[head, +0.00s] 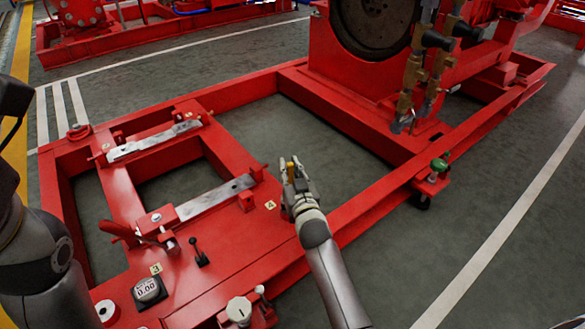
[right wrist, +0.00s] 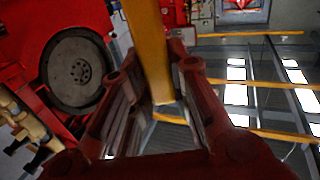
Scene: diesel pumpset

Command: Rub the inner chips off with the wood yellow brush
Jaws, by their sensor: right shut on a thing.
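My right gripper (head: 292,180) is beside the inner end of the nearer metal strip, above the red frame. It is shut on the yellow wooden brush (head: 291,165). In the right wrist view the brush's yellow handle (right wrist: 149,45) runs up between the fingers (right wrist: 153,85); its bristles cannot be made out. Two grey metal strips, the nearer (head: 215,197) and the farther (head: 153,140), lie across the red frame (head: 118,197). Small dark marks show on them, but I cannot tell whether these are chips. My left arm enters at the left edge, with its gripper out of view.
A black lever (head: 199,252), a gauge reading 0.00 (head: 148,289) and a white knob (head: 239,310) stand on the near frame. A large flywheel (head: 375,22) and brass valves (head: 412,78) are at the back right. Grey floor (head: 282,135) shows through the frame openings.

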